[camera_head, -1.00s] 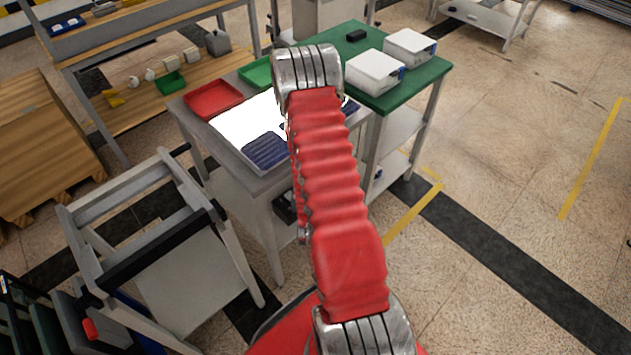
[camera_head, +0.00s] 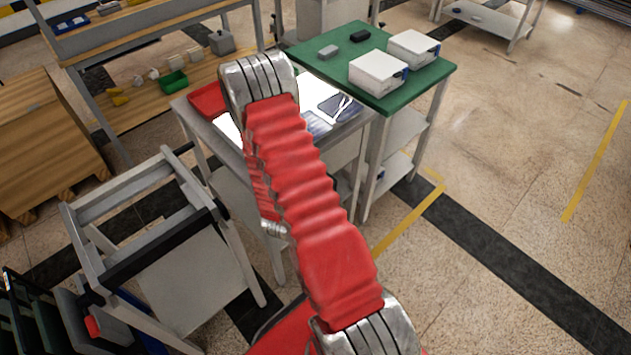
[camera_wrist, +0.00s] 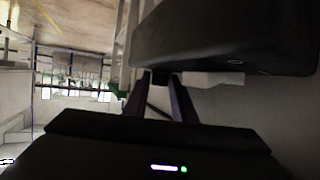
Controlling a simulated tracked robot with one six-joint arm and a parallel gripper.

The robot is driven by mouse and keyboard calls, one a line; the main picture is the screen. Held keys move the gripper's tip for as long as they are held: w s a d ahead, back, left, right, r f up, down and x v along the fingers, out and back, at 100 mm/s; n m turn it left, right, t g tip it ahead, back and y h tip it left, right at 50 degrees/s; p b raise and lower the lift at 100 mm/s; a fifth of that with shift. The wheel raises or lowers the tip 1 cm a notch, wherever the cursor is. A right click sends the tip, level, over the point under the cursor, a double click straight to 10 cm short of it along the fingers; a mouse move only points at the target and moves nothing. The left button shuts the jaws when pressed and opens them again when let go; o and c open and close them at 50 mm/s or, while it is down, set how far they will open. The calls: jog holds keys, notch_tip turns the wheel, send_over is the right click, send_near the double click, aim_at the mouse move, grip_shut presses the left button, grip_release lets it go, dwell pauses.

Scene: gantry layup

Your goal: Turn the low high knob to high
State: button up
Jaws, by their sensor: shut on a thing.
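In the wrist view, my gripper (camera_wrist: 160,82) reaches away from the camera with two dark purplish fingers. Their tips come together on a small dark part, which I take to be the low high knob (camera_wrist: 160,76), under the edge of a large black rounded body (camera_wrist: 225,40). The markings and setting of the knob cannot be read. In the head view, my red-sleeved arm hides my gripper and whatever it touches.
The grey workbench (camera_head: 205,135) holds a red tray (camera_head: 207,100) and dark blue panels (camera_head: 335,104). A grey frame cart (camera_head: 195,285) stands left; the floor at right is open.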

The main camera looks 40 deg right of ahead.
dwell(0.3)
jog(key=o, duration=1)
jog(key=shift+s+d+n+t+y, duration=0.1)
jog(key=shift+n+t+y, duration=0.65)
jog(key=shift+n+t, duration=0.15)
jog(key=shift+s+d+n+t+y, duration=0.15)
jog(key=shift+n+t+y, duration=0.55)
jog(key=shift+n+t, duration=0.2)
jog(key=shift+s+d+n+t+y, duration=0.1)
jog(key=shift+n+t+y, duration=0.7)
jog(key=shift+n, duration=0.2)
jog(key=shift+s+d+n+t+y, duration=0.15)
jog(key=shift+n+t+y, duration=0.45)
jog(key=shift+n+y, duration=0.7)
jog(key=shift+d+n+t+y, duration=0.25)
jog(key=shift+n+t+y, duration=0.35)
jog(key=shift+n+y, duration=0.65)
